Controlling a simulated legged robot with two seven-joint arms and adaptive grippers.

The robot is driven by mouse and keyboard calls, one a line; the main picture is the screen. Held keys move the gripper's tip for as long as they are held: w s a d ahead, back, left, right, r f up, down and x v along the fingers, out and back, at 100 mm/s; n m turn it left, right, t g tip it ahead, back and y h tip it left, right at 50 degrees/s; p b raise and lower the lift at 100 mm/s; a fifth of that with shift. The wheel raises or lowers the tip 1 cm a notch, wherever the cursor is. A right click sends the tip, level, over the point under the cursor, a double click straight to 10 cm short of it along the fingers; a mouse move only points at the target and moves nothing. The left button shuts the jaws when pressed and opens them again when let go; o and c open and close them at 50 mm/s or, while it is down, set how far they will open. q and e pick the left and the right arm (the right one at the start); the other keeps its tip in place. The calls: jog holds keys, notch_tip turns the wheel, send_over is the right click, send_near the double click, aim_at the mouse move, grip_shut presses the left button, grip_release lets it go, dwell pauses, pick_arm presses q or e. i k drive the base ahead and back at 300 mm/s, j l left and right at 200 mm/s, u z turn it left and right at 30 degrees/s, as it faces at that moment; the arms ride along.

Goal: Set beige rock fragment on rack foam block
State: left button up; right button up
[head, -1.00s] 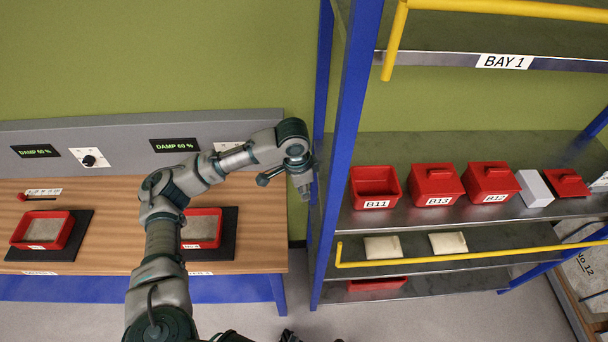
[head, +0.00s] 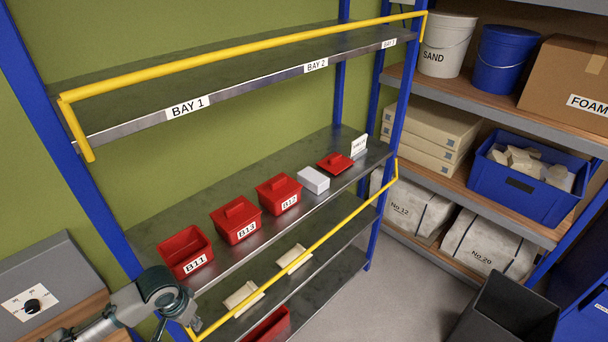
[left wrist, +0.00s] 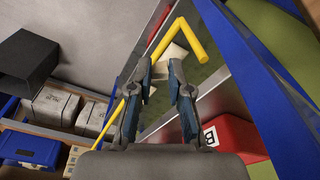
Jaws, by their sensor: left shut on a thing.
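A pale grey-white block (head: 314,180), which looks like the rack foam block, sits on the rack's middle shelf between a lidded red box and a loose red lid. Its top looks bare. My left gripper (head: 192,323) is at the bottom of the head view, low at the rack's front left, well short of the block. In the left wrist view its fingers (left wrist: 162,68) are closed in on something. The beige rock fragment cannot be told clearly between them; pale patches show there against the shelf. My right gripper is in neither view.
Red boxes B11 (head: 185,252) and B13 (head: 236,220) stand left of the block. A yellow rail (head: 320,240) runs along the rack's front. Beige pads (head: 243,297) lie on the shelf below. A blue upright (head: 75,150) stands at left.

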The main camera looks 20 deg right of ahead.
aim_at(312, 174)
jog(key=i+l, duration=0.1)
jog(key=l, duration=0.25)
jog(key=i+l, duration=0.15)
jog(key=l, duration=0.15)
jog(key=i+l, duration=0.1)
jog(key=l, duration=0.25)
jog(key=i+l, duration=0.1)
jog(key=l, duration=0.25)
jog(key=z, duration=0.05)
